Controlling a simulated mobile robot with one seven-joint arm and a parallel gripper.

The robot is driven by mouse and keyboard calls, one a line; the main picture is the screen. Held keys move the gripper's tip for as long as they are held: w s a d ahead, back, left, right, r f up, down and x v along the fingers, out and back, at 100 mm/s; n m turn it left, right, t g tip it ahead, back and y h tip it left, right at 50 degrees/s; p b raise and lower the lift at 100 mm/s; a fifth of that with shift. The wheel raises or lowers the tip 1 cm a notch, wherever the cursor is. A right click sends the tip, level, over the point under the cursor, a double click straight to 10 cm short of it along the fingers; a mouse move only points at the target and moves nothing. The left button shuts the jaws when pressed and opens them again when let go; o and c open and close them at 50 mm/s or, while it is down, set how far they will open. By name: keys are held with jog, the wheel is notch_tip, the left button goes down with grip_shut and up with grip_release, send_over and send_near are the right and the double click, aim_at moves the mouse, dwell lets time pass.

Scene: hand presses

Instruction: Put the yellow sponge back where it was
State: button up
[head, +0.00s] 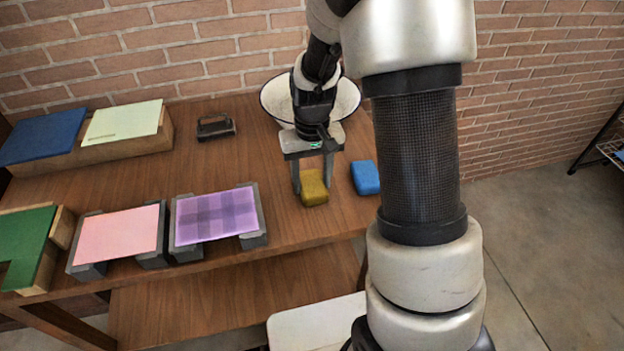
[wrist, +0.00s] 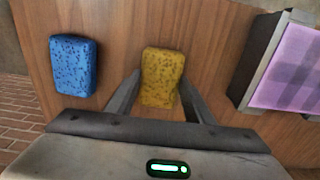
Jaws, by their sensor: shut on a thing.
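The yellow sponge (head: 314,188) is between the fingers of my gripper (head: 313,170), near the right end of the wooden table. The wrist view also shows the yellow sponge (wrist: 162,77) between the two fingertips of my gripper (wrist: 160,88). My gripper is shut on it. The sponge is at or just above the table top; I cannot tell whether it touches the wood.
A blue sponge (head: 365,177) lies close to the right, near the table's edge. A purple checked panel (head: 216,215) on dark blocks stands to the left, beside a pink one (head: 117,234). A white bowl (head: 347,100) is behind my gripper. Bare wood (head: 245,160) lies left of the sponge.

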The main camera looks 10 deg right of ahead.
jog(key=shift+f, duration=0.2)
jog(key=o, duration=0.9)
jog(key=shift+r, duration=0.1)
